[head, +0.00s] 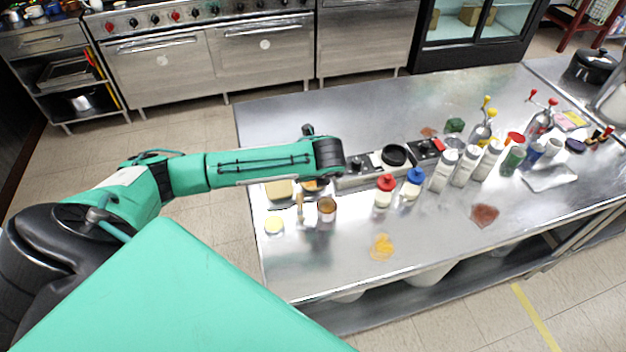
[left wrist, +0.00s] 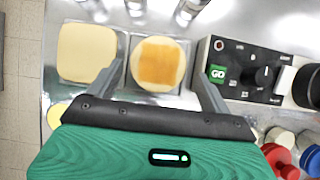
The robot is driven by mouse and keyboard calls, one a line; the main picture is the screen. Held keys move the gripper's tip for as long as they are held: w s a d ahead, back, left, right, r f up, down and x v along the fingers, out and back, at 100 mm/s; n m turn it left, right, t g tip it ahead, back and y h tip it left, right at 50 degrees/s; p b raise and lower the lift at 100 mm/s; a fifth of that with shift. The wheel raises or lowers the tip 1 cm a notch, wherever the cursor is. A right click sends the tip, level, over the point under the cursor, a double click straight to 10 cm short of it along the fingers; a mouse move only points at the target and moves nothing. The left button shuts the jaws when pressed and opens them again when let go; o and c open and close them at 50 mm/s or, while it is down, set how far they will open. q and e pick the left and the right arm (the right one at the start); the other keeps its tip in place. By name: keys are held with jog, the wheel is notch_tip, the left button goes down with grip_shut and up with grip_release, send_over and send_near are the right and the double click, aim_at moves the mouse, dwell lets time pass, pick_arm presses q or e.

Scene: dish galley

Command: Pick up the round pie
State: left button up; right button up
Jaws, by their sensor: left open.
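The round pie (left wrist: 141,60), a pale disc with an orange-brown square patch on top, lies in a shallow metal tray in the left wrist view. My left gripper (left wrist: 157,72) is open, with one finger on each side of the pie. A gap shows between each finger and the pie. In the head view my left gripper (head: 322,178) hangs over the counter's left part and hides most of the round pie (head: 314,186). My right gripper is not in view.
A pale yellow squarish item (left wrist: 86,52) lies left of the pie. A black-and-silver control unit (left wrist: 250,75) stands close on the right. Red-capped (head: 385,190) and blue-capped (head: 411,185) bottles stand farther right. The counter front (head: 340,262) has free room.

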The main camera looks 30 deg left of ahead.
pick_arm(q)
jog(key=x, duration=0.3)
jog(key=shift+f+p, duration=0.25)
jog(key=shift+p, duration=0.05)
jog(key=c, duration=0.7)
jog(key=shift+c, duration=0.5)
jog(key=shift+r, duration=0.15)
